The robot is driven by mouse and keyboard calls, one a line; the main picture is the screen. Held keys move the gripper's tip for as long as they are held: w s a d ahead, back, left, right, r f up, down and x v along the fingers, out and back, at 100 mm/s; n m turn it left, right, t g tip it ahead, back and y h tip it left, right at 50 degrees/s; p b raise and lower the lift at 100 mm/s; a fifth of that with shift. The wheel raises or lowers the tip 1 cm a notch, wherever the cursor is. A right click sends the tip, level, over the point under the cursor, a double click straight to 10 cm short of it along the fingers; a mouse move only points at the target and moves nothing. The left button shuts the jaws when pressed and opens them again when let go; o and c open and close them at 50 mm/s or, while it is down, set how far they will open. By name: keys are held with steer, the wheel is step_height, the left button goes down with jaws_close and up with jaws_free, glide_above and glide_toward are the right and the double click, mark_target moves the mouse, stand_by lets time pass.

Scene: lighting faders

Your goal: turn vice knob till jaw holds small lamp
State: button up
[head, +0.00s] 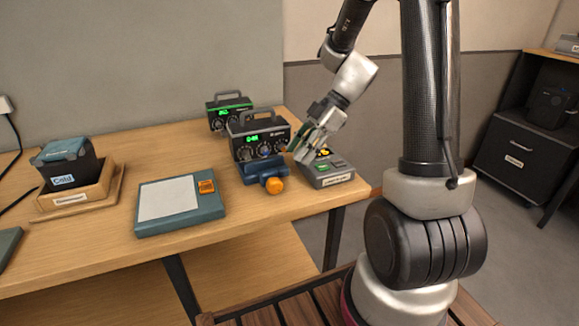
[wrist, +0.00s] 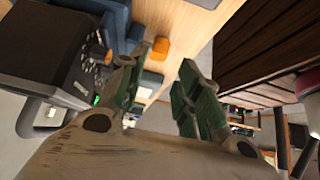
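A small blue vice (head: 257,170) stands near the table's front edge, with an orange knob (head: 274,185) on its front. The knob also shows beyond my fingertips in the wrist view (wrist: 161,48), beside the vice's blue body (wrist: 112,14). My gripper (head: 301,153) is above and to the right of the vice, apart from the knob. Its green-padded fingers (wrist: 165,62) are spread with nothing between them. The vice's jaw gap is hard to make out. I cannot pick out the small lamp for certain.
A grey unit (head: 332,177) with a yellow spot and green parts sits right of the vice. Two dark boxes with green displays, near (head: 262,146) and far (head: 217,122), stand behind. A flat panel (head: 150,226) and black bin (head: 68,172) are left. Bare table lies between.

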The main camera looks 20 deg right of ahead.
steer(key=v, duration=0.3)
stand_by(0.5)
steer(key=s+d+m, duration=0.1)
steer(key=m, duration=0.2)
steer(key=s+f+m+h, duration=0.1)
steer(key=m, duration=0.2)
steer(key=s+d+f+m+g, duration=0.1)
steer(key=m, duration=0.2)
steer(key=shift+s+d+m+h, duration=0.3)
steer(key=shift+d, duration=0.05)
steer(key=s+d+r+m+t+h, duration=0.2)
steer(key=s+r+m+t+h, duration=0.3)
steer(key=s+r, duration=0.8)
steer(key=s+m+h, duration=0.1)
steer(key=s+m, duration=0.1)
steer(key=m, duration=0.1)
steer(key=shift+s+d+r, duration=0.2)
steer(key=shift+r, duration=0.05)
